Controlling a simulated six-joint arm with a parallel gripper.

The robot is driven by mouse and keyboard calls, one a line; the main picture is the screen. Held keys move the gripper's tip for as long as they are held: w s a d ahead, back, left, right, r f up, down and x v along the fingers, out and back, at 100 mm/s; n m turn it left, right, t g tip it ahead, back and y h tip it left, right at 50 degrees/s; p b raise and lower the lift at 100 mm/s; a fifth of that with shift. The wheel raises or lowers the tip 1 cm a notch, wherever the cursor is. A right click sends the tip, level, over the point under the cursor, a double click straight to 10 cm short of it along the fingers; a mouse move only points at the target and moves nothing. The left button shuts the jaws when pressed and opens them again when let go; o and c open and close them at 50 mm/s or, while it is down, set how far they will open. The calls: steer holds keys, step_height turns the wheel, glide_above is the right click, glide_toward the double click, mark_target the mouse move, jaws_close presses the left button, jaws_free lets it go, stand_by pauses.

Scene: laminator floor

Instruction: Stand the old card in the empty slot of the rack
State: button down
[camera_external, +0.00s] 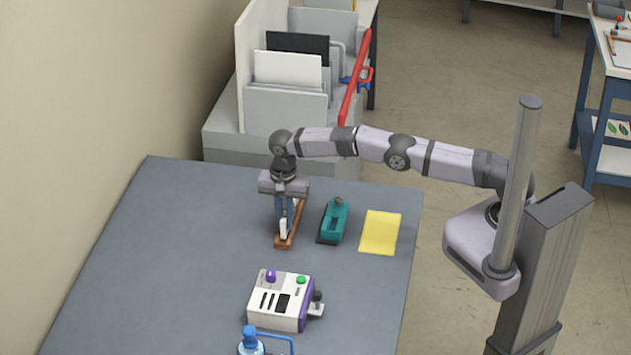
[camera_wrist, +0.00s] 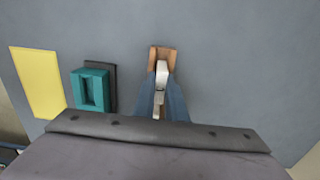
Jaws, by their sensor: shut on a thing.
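My gripper (camera_external: 284,222) points down over the table, its blue-grey fingers shut on a small white card (camera_external: 283,228). In the wrist view the card (camera_wrist: 161,75) shows pale between the two fingertips (camera_wrist: 160,100). The card is upright, at the narrow brown wooden rack (camera_external: 291,238). The rack's far end (camera_wrist: 160,53) sticks out beyond the card in the wrist view. The fingers hide much of the rack and its slots. I cannot tell whether the card's lower edge is in a slot or just above it.
A teal device on a dark base (camera_external: 333,221) stands close right of the rack, with a yellow sheet (camera_external: 380,232) beyond it. A white and purple machine (camera_external: 281,300) and a blue-topped bottle (camera_external: 250,343) are nearer the front. The table's left side (camera_external: 150,260) is clear.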

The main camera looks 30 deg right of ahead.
steer(key=shift+f+b, duration=0.55)
stand_by(1.5)
stand_by(0.4)
steer(key=c, duration=1.4)
jaws_free()
steer(key=shift+r, duration=0.1)
steer(key=shift+r+p, duration=2.7)
steer(key=shift+r, duration=1)
